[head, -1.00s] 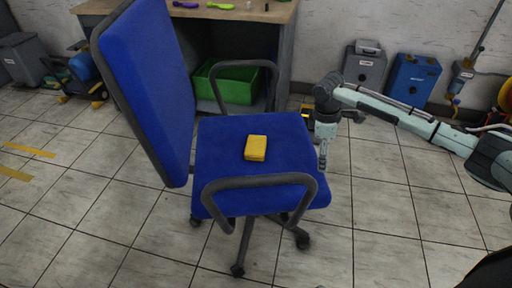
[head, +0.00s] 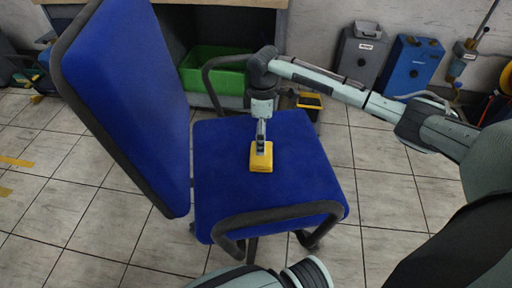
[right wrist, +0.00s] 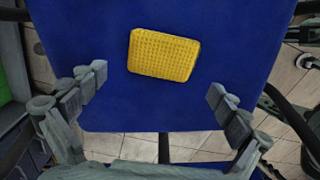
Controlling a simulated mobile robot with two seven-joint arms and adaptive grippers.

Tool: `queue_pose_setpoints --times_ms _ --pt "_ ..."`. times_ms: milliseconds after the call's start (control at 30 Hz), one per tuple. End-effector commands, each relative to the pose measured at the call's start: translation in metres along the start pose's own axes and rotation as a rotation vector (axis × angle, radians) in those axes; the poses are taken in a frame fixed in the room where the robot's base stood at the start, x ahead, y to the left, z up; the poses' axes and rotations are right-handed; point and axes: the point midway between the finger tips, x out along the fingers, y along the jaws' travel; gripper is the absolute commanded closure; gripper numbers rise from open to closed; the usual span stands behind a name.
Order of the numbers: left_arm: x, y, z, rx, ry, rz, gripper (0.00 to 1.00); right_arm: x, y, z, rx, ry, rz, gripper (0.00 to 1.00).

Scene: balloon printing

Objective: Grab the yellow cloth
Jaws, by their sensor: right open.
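The yellow cloth (head: 261,165) lies as a small folded block on the blue seat of the office chair (head: 215,190). In the right wrist view the cloth (right wrist: 163,54) shows a waffle texture and lies beyond my fingertips, roughly between their lines. My right gripper (head: 261,148) points down over the cloth in the head view and covers its far part. In the right wrist view my right gripper (right wrist: 158,84) has its fingers wide apart with nothing between them. My left gripper is not in view.
The chair's black armrests (head: 280,217) flank the seat on the near and far sides, and its tall blue backrest stands at left. A green crate (head: 215,75) sits under the workbench behind. Grey and blue bins (head: 410,65) stand along the wall.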

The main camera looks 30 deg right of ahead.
Motion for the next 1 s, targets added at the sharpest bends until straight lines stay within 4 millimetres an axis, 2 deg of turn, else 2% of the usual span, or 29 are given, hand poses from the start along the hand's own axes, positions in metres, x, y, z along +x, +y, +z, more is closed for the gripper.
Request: queue_pose_setpoints --times_ms 500,800,1000 --pt "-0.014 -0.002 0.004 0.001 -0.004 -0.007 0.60 0.068 -0.002 0.001 0.000 -0.002 -0.001 0.00" --pt "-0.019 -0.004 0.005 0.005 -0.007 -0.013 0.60 0.073 -0.002 0.001 -0.001 -0.001 0.000 0.00" --pt "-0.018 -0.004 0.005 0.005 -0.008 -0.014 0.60 0.072 -0.002 0.001 -0.001 -0.001 0.000 0.25"
